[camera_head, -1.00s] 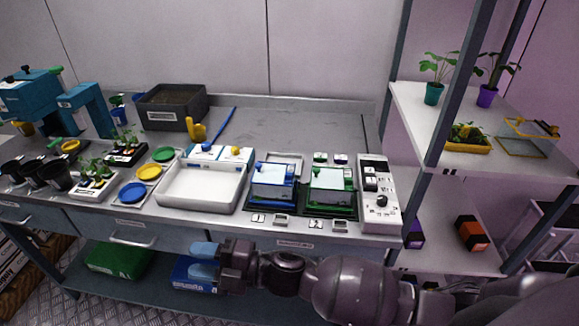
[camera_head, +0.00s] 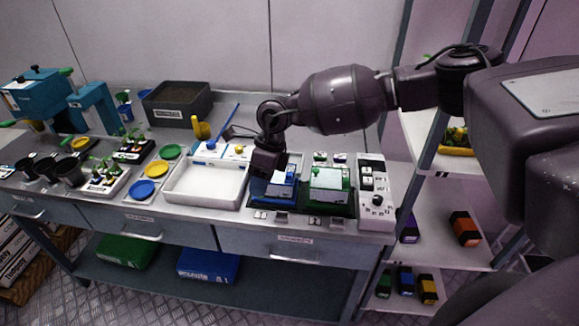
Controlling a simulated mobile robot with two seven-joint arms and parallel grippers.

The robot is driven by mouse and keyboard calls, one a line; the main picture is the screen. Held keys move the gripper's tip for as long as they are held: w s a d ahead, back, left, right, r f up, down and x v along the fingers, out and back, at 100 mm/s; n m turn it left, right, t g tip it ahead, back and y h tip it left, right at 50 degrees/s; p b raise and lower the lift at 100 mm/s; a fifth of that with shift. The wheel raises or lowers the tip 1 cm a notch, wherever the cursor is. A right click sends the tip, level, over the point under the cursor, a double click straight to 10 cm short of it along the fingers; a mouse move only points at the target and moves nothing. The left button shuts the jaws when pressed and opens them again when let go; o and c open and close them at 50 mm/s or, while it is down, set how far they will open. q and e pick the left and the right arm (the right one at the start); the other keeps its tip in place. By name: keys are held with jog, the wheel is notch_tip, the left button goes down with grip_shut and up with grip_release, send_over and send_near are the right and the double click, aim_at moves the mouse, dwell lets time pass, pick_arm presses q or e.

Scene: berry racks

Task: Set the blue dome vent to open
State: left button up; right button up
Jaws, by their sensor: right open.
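The blue dome (camera_head: 284,190), a small box with a blue top and base and pale walls, sits in a dark tray at the right of the bench. My right gripper (camera_head: 267,172) points down over its left end and hides part of its top. The gripper is open; its fingertips are hard to make out, and I cannot tell whether they touch the dome. The vent is too small and covered to tell its setting. My left gripper is not in view.
A matching green dome (camera_head: 328,181) stands just right of the blue one. A white control panel (camera_head: 376,200) is beyond it. A white basin (camera_head: 205,190) lies to the left. A metal shelf upright (camera_head: 437,135) stands at the right.

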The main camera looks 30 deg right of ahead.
aim_at(289, 173)
jog(key=w+d+r+t+h, duration=0.1)
jog(key=w+d+r+h, duration=0.35)
jog(key=d+r, duration=0.4)
jog(key=shift+y, duration=0.25)
jog(key=f, duration=0.4)
jog(key=f+p, duration=0.1)
jog(key=f, duration=0.3)
jog(key=d+f+p, duration=0.1)
jog(key=f, duration=0.3)
jog(key=shift+f, duration=0.25)
grip_shut()
